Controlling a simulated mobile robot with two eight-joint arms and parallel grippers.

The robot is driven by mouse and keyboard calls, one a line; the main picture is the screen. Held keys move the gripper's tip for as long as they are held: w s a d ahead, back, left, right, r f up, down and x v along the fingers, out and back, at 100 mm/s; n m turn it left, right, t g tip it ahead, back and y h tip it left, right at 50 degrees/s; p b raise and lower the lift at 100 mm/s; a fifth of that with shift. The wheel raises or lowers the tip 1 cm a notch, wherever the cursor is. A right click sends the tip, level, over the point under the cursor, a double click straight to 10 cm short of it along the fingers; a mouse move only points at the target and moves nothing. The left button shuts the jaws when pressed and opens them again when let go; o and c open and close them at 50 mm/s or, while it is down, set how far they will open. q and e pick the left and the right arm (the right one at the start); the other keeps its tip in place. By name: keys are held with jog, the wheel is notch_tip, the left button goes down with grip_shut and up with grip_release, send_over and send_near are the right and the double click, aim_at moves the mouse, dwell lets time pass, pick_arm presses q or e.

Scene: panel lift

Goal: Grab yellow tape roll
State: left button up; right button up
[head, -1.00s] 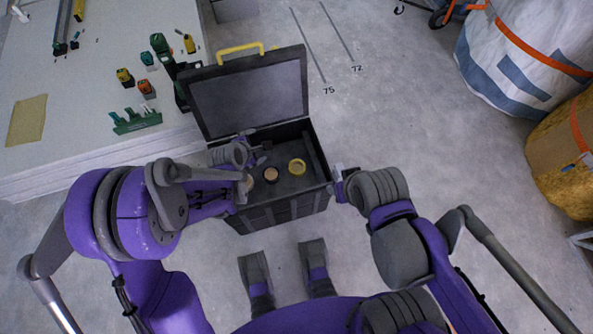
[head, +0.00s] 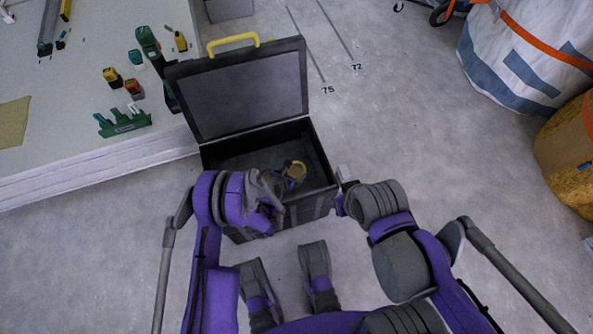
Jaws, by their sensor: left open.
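The yellow tape roll (head: 297,169) lies in the open black toolbox (head: 321,202), toward the right of its interior, partly covered by my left gripper. My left gripper (head: 291,179) is open and reaches over the box's front wall, its fingers at the tape roll. I cannot tell whether they touch it. My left wrist hides much of the box floor, and the other rolls do not show. My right gripper (head: 343,181) is beside the box's right front corner, and its jaws are too small to read.
The toolbox lid (head: 245,90) with a yellow handle (head: 233,42) stands open at the back. At left, a pale stack of boards (head: 70,130) carries a green drill (head: 148,42) and other tools. A white bulk bag (head: 510,65) stands far right. The floor right of the box is clear.

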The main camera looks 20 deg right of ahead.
aim_at(300, 166)
pick_arm(q)
jog(key=b+x, duration=0.1)
jog(key=x, duration=0.4)
jog(key=shift+d+f+b, duration=0.15)
jog(key=shift+f+b, duration=0.05)
jog(key=shift+b, duration=0.1)
jog(key=shift+r, duration=0.1)
jog(key=c, duration=1.1)
